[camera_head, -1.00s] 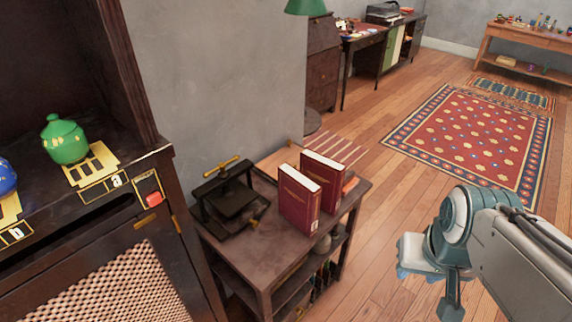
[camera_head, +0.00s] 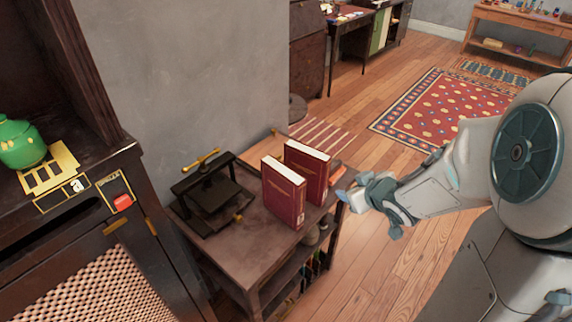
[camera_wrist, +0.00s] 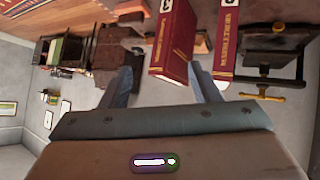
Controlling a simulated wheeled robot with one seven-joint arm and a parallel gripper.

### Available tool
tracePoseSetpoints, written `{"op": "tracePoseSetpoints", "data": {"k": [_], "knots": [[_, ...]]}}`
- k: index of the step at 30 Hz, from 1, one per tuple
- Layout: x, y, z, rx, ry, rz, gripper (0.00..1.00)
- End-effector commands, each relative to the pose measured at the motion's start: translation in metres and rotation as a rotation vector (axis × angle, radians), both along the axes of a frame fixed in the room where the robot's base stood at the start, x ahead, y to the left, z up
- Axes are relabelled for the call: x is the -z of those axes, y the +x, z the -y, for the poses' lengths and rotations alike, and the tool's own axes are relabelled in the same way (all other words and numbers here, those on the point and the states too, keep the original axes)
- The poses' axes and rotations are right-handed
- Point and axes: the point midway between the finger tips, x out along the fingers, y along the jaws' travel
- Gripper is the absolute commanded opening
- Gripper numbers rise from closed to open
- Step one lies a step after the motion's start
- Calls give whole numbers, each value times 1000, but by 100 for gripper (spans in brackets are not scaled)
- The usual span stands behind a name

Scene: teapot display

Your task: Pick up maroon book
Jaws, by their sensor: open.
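Two maroon books with pale page edges stand upright on a small dark table. In the head view the left book (camera_head: 284,193) is nearer the press, and the right book (camera_head: 308,175) stands just behind it. My gripper (camera_head: 346,197) is to the right of both books, at the table's right edge. In the wrist view my open gripper (camera_wrist: 158,78) has its two fingers apart. One book (camera_wrist: 176,42) shows between and beyond the fingers, and the other book (camera_wrist: 232,42) is to the right of it. The jaws hold nothing.
A black press (camera_head: 212,192) with brass handles stands on the table (camera_head: 245,245) left of the books. A dark cabinet with a green pot (camera_head: 20,145) is at the left. A grey wall is behind the table. Open wooden floor lies to the right.

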Motion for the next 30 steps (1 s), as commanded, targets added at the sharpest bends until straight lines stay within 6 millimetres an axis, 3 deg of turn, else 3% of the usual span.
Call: {"op": "tracePoseSetpoints", "data": {"k": [1,6,13,24,30], "knots": [[7,0,-10,-62,61,14,56],[8,-8,-44,-244,250,66,56],[4,-15,-66,-346,369,95,56],[30,26,-112,-350,371,96,56],[34,35,-122,-348,370,96,56]]}}
